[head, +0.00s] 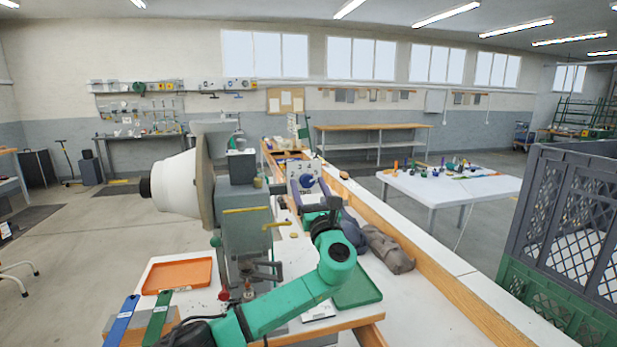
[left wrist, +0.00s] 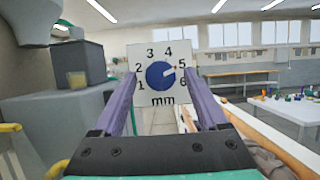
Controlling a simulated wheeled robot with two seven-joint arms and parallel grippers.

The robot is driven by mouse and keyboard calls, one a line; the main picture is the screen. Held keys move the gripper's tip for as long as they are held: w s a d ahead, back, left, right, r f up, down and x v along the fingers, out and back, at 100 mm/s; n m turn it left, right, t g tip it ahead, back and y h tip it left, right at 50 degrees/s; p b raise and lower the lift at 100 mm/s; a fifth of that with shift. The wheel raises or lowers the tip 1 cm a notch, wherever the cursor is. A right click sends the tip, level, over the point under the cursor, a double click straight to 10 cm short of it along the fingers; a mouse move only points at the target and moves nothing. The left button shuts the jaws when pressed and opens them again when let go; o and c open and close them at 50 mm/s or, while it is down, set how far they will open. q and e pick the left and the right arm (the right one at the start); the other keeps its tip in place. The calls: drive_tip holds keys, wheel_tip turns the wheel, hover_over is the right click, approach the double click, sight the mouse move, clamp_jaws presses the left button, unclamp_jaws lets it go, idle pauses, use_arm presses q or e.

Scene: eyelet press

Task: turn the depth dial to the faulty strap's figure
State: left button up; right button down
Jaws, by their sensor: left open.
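The depth dial is a white plate (left wrist: 139,61) marked 1 to 6 and "mm", with a round blue knob (left wrist: 160,76) at its middle. The knob's light pointer is at or close to 5. In the head view the knob (head: 307,182) is partly framed by my gripper. My left gripper (left wrist: 162,84) is open, its purple fingers on either side of the knob in the left wrist view, with gaps to it; it looks short of the knob. A blue strip (head: 122,318) and a green strip (head: 158,316) lie at lower left; I cannot read figures on them. My right gripper is not in view.
The grey press (head: 243,215) stands just left of my left arm. An orange tray (head: 178,288) and a green tray (head: 358,290) are on the bench. A grey-brown bundle (head: 388,250) lies right of the gripper. A dark crate (head: 575,215) stands at far right.

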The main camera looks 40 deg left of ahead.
use_arm(q)
drive_tip(key=shift+w+a+r, duration=0.15)
drive_tip(key=shift+w+a, duration=0.1)
clamp_jaws()
